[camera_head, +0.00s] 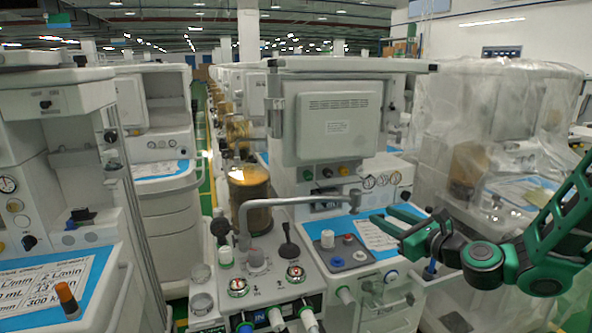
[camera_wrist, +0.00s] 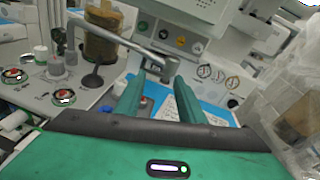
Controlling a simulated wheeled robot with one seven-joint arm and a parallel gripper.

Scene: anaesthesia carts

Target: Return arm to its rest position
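My gripper (camera_head: 388,222) is at the right of the head view, at the end of my green and black arm, which comes in from the right edge. It is over the blue work surface of the middle anaesthesia cart (camera_head: 340,120). In the wrist view my gripper's two green fingers (camera_wrist: 157,100) stand apart with nothing held between them. Beyond them are the blue work surface (camera_wrist: 205,88) and a white printed sheet (camera_wrist: 190,103). The sheet also shows in the head view (camera_head: 372,234), just left of the fingers.
A grey bent pipe (camera_head: 290,202) and an amber canister (camera_head: 250,190) stand left of my gripper. A panel with knobs (camera_head: 262,275) is in front. A plastic-wrapped cart (camera_head: 500,120) stands at the right, close behind my arm. Another cart (camera_head: 60,190) is at the left.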

